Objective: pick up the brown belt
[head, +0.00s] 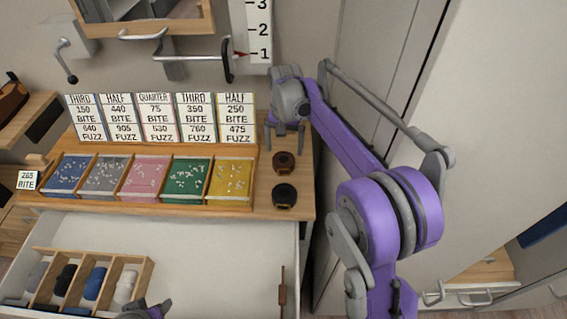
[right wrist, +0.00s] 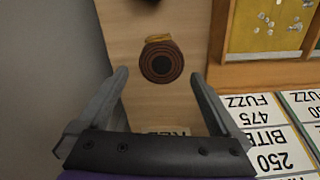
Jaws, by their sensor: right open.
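The brown belt (head: 284,161) is a tight coil on the wooden top, right of the colored bins. In the right wrist view the brown belt (right wrist: 161,62) lies just beyond the fingertips, roughly centered between them. My right gripper (head: 285,146) is open and empty, pointing down at the back of the wooden top, just behind the brown belt; its fingers (right wrist: 158,78) are spread wide. A black coiled belt (head: 284,195) lies in front of the brown one. Only a small part of my left gripper (head: 146,312) shows at the bottom edge; its jaws cannot be made out.
Bins with blue, grey, pink, green and yellow floors (head: 230,178) stand left of the belts, with number cards (head: 160,118) behind. An open white drawer (head: 215,250) below holds a wooden divider tray (head: 145,275) of rolled items. A tall pale panel (head: 480,120) stands at right.

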